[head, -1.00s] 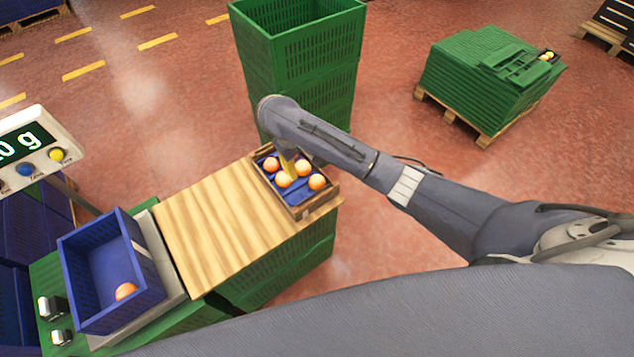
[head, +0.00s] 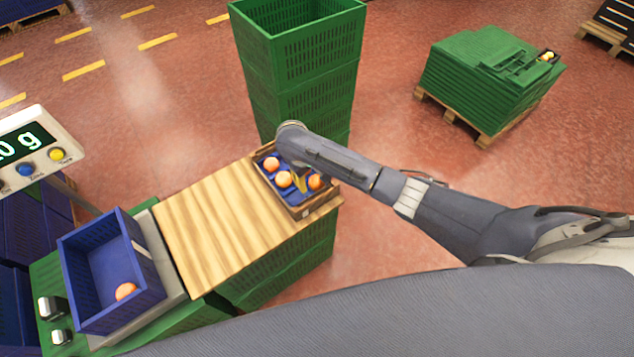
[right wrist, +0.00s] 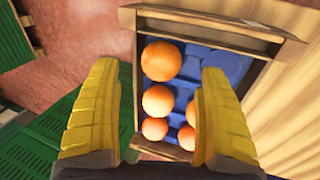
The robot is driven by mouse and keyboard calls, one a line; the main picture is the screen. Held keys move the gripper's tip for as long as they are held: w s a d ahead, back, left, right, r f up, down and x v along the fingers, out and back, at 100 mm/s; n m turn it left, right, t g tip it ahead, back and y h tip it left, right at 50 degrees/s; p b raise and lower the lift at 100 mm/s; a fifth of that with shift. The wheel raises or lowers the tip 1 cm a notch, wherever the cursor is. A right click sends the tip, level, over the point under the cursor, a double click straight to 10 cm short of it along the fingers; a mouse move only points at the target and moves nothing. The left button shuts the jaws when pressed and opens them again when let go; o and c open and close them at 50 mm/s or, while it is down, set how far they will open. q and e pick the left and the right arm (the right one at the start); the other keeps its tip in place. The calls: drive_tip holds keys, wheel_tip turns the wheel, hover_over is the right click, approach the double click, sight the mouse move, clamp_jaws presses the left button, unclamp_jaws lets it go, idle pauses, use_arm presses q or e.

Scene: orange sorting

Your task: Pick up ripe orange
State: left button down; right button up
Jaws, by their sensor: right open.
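A wooden tray (head: 290,205) with a blue insert holds several oranges at the far end of the wooden board. In the head view, oranges show at the tray's left (head: 271,164), middle (head: 284,180) and right (head: 315,182); my arm hides part of the tray. My right gripper (head: 301,183) is over the tray with its yellow fingers pointing down. In the right wrist view, the open gripper (right wrist: 158,72) has a large orange (right wrist: 161,61) and another orange (right wrist: 157,101) between its fingers in the picture; no contact is visible. My left gripper is out of view.
A blue crate (head: 75,262) with one orange (head: 125,291) in it stands at the left, near a display panel (head: 40,150). The wooden board (head: 215,225) between crate and tray is bare. Tall stacked green crates (head: 305,95) stand just behind the tray.

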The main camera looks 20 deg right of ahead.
sight(315, 179)
drive_tip(key=shift+x, duration=2.65)
drive_tip(key=shift+w+a, duration=0.1)
drive_tip(key=shift+a, duration=0.05)
drive_tip(key=shift+c, duration=0.6)
